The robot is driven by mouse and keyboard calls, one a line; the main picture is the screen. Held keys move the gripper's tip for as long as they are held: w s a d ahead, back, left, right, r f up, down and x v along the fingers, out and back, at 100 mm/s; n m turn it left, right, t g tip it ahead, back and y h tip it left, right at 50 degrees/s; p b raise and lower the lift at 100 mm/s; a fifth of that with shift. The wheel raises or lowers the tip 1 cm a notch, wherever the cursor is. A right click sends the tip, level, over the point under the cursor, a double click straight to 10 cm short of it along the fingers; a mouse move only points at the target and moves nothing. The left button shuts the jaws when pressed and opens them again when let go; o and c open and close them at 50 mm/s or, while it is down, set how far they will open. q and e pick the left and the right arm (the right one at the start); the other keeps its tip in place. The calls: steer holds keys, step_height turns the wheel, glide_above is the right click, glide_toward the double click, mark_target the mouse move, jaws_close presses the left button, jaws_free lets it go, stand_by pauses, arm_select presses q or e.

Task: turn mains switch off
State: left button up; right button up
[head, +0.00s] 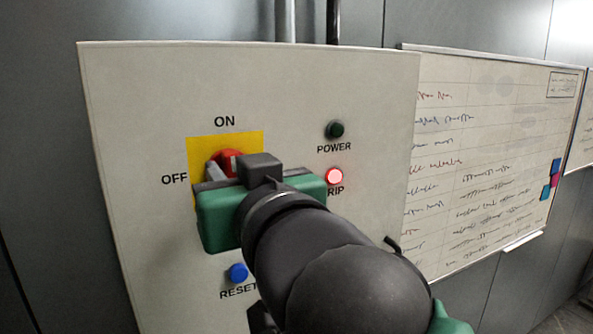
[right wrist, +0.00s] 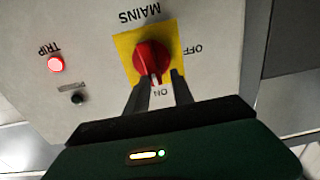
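The mains switch is a red rotary knob (right wrist: 151,58) on a yellow plate (right wrist: 127,43) marked ON and OFF. In the right wrist view, which is upside down, the white mark on its handle points towards ON. In the head view the knob (head: 229,158) is partly hidden by my right gripper. My right gripper (right wrist: 161,80) faces the knob with its fingers apart, one on each side of the handle's end. I cannot tell whether either finger touches it. In the head view the right gripper (head: 226,172) covers the plate's lower part. My left gripper is not in view.
The grey panel (head: 140,110) also carries a dark POWER lamp (head: 334,130), a lit red TRIP lamp (head: 335,176) and a blue RESET button (head: 237,272) below the gripper. A whiteboard (head: 480,140) with writing hangs to the right. Pipes (head: 286,20) rise above the panel.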

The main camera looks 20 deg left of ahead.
steer(key=shift+a, duration=0.1)
steer(key=shift+w+d+f, duration=0.1)
steer(key=shift+w+d, duration=0.25)
steer(key=shift+s+a, duration=0.1)
